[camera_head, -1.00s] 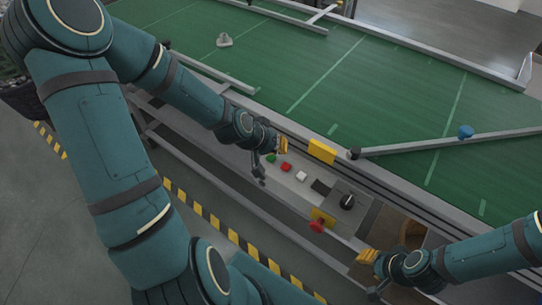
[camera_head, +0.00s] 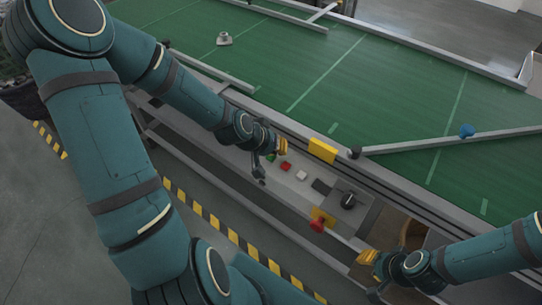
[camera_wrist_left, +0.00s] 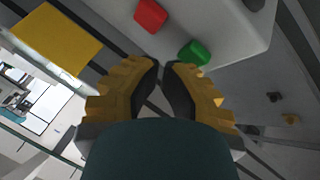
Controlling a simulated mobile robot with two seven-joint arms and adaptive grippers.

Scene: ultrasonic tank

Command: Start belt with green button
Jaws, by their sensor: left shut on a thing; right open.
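The green button (camera_head: 271,157) sits at the left end of the grey control panel, partly hidden by my left gripper in the head view. The left wrist view shows it (camera_wrist_left: 193,53) just beyond the right-hand fingertip; I cannot tell whether they touch. My left gripper (camera_head: 282,146) has its fingertips (camera_wrist_left: 163,66) drawn close together; anything held between them cannot be made out. A red button (camera_head: 286,166) lies next to the green one. My right gripper (camera_head: 367,257) is open, low at the panel's right end. The green belt (camera_head: 330,85) lies behind the panel.
A white button (camera_head: 301,175), a black knob (camera_head: 348,201) and a red mushroom button (camera_head: 317,225) are along the panel. A yellow plate (camera_head: 322,151) stands on the belt's near edge. A blue object (camera_head: 467,131) and a grey object (camera_head: 224,39) are on the belt.

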